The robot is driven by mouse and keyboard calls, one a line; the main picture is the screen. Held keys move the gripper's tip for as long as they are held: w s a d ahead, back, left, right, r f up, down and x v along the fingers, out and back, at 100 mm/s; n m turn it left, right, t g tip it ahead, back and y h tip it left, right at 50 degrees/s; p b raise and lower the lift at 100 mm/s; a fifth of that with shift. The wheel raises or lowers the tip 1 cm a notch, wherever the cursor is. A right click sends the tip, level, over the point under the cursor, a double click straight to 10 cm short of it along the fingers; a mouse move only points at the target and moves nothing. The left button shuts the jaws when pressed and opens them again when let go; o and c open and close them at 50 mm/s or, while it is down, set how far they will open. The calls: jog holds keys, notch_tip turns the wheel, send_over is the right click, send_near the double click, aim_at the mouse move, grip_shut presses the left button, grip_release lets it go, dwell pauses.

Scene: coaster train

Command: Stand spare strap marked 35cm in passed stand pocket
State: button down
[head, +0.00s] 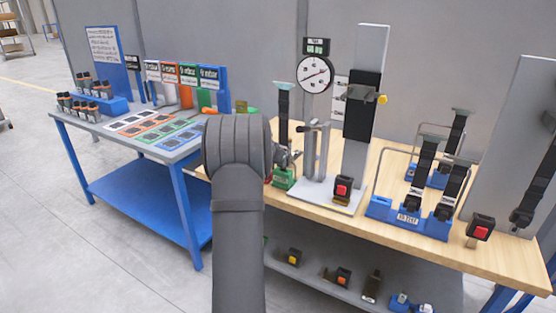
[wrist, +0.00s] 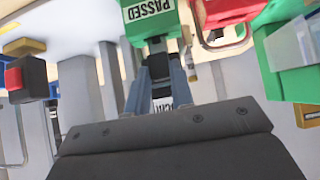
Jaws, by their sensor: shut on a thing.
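My gripper (head: 287,157) is at the green passed stand (head: 284,180), mostly hidden behind my arm in the head view. It is shut on a dark upright strap (head: 284,112) with a pale teal top. In the wrist view the gripper (wrist: 166,62) holds the strap, and a white tag (wrist: 163,104) ending in "CM" shows between the fingers; its number is not readable. The green stand marked PASSED (wrist: 150,14) is right beyond the fingertips. The strap's lower end is hidden, so I cannot tell whether it sits in a pocket.
A grey test post (head: 364,110) with a dial gauge (head: 315,74) and red button (head: 342,187) stands close right. A blue stand (head: 408,217) holding dark straps is further right. A red-rimmed item (wrist: 222,38) and a green bin (wrist: 292,75) flank the stand in the wrist view.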

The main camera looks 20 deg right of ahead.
jog(key=shift+f, duration=1.05)
jog(key=c, duration=1.2)
grip_release()
jog(key=shift+o, duration=0.2)
jog(key=v, duration=1.7)
jog(key=shift+a, duration=0.2)
jog(key=shift+s, duration=0.15)
jog(key=x, duration=1.7)
jog(key=shift+w+d, duration=0.2)
jog(key=shift+r, duration=0.1)
